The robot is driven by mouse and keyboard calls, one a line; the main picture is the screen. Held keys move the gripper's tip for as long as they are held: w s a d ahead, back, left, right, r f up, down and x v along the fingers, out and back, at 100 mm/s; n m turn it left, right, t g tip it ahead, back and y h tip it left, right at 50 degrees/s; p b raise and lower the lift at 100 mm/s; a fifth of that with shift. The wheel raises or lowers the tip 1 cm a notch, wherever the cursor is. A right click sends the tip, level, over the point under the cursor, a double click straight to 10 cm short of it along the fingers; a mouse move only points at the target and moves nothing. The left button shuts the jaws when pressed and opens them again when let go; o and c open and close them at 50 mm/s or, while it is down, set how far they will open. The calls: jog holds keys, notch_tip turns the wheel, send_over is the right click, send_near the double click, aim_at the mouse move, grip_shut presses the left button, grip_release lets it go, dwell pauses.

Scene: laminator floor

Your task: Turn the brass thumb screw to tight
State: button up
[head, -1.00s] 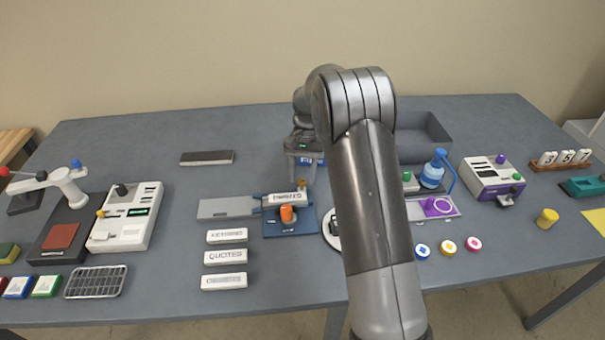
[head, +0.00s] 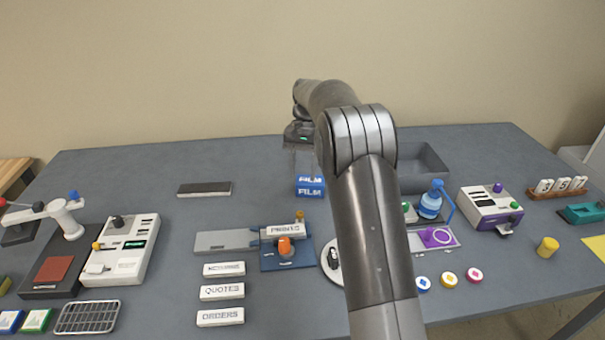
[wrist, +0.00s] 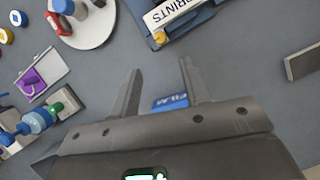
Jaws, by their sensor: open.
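The brass thumb screw (head: 300,215) is a small knob at the back edge of the blue fixture (head: 297,262), which carries an orange knob (head: 284,246) and a white PRINTS plate (head: 283,230). The screw also shows in the wrist view (wrist: 159,37), beside the PRINTS plate (wrist: 172,10). My gripper (wrist: 160,70) is open and empty, its fingers apart above the table. In the head view my gripper (head: 303,165) is behind the fixture, clear of the screw, near the blue FILM boxes (head: 310,187). Whether the screw is tight cannot be told.
The FILM box shows between my fingers in the wrist view (wrist: 171,103). A grey grooved bar (head: 227,242) adjoins the fixture's left. White labelled blocks (head: 222,291) lie in front. A round white plate (head: 331,262) is to the right, partly hidden by my arm.

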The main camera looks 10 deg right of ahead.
aim_at(300, 213)
jog(key=shift+m, duration=0.5)
jog(key=x, duration=1.1)
jog(key=shift+d, duration=0.1)
jog(key=shift+c, duration=0.4)
grip_shut()
